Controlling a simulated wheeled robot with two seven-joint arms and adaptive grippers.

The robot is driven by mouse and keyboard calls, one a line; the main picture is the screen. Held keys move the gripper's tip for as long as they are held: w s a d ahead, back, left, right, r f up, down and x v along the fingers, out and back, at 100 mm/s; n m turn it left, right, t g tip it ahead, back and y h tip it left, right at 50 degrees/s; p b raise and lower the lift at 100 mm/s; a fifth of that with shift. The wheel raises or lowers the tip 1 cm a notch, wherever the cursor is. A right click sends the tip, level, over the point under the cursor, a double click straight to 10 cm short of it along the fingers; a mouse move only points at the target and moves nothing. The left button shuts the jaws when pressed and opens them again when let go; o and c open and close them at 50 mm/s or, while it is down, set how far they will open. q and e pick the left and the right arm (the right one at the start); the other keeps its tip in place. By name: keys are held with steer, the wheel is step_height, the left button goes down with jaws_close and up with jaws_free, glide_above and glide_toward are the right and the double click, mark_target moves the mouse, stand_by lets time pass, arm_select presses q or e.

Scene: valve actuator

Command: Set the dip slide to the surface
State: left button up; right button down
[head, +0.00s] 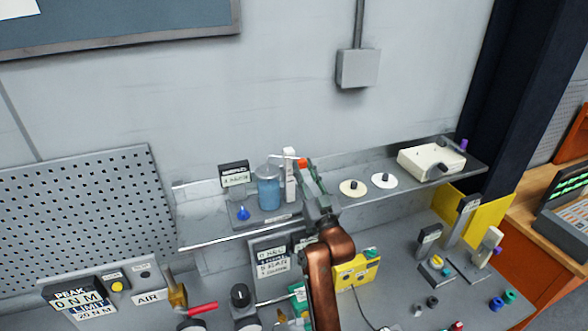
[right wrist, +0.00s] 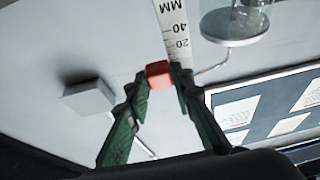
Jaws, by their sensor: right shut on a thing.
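The dip slide is a small orange-red block (head: 302,162) beside the upright white scale (head: 290,176), near the scale's top. In the right wrist view the block (right wrist: 158,70) sits between the fingertips of my right gripper (right wrist: 160,82), against the scale (right wrist: 173,30) marked MM, 40 and 20. My right gripper (head: 306,172) is shut on it. A thin bent rod (right wrist: 218,64) reaches from the slide toward the glass jar (right wrist: 236,28). In the head view the jar (head: 268,190) holds blue liquid, its surface below the slide. My left gripper is not in view.
The jar stands on a grey base with a blue knob (head: 243,214) on the narrow shelf (head: 330,204). Two white discs (head: 383,180) and a cream box (head: 431,161) lie right along the shelf. A display (head: 235,175) stands left of the jar. The bench below is crowded.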

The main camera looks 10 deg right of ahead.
steer(key=c, duration=2.2)
jaws_free()
steer(key=shift+s+r, duration=0.1)
steer(key=shift+r, duration=0.35)
steer(key=o, duration=0.5)
steer(key=shift+f, duration=0.35)
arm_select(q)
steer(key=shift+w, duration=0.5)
arm_select(e)
steer(key=v, duration=1.1)
steer(key=shift+s+f, duration=0.1)
steer(key=shift+s, duration=0.25)
steer(key=shift+d, duration=0.15)
